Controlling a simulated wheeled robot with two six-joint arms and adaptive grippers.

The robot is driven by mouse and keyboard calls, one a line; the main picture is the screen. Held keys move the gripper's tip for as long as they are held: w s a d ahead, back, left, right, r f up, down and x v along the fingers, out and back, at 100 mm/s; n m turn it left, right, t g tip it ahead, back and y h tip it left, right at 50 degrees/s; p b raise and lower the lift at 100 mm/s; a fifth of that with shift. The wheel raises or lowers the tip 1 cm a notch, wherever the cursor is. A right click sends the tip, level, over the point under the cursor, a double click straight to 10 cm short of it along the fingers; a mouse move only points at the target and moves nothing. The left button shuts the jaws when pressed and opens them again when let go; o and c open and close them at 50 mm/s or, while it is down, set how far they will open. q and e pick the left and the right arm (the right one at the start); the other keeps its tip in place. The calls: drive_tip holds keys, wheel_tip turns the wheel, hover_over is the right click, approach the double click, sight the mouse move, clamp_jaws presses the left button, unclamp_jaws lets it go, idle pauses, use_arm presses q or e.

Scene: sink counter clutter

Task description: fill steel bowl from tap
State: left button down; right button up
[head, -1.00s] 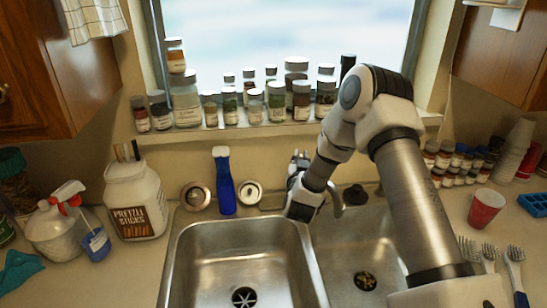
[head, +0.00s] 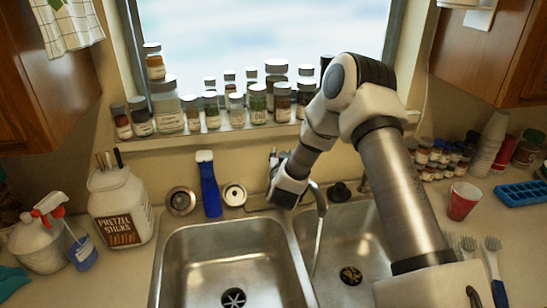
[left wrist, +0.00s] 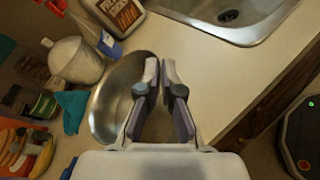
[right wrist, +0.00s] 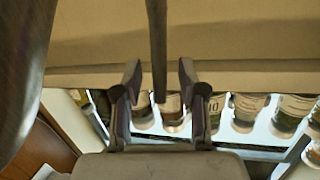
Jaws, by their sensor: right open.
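The steel bowl (left wrist: 112,100) shows in the left wrist view on the counter, partly covered by my gripper. My left gripper (left wrist: 161,65) has its fingers close together over the bowl's right rim, one on each side, and looks shut on it. The head view does not show the bowl or that gripper. My right gripper (head: 276,183) is at the tap behind the sink divider. In the right wrist view it is open (right wrist: 160,80), with a dark bar, likely the tap lever (right wrist: 158,40), between its fingers. A thin pale streak, likely water, drops from the spout (head: 319,199).
The left basin (head: 230,262) and right basin (head: 345,235) are empty of dishes. A pretzel jar (head: 121,210), spray bottle (head: 77,252) and blue bottle (head: 209,188) stand left and behind.

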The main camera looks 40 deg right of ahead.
drive_tip(key=v, duration=1.2)
drive_tip(key=shift+d, duration=0.1)
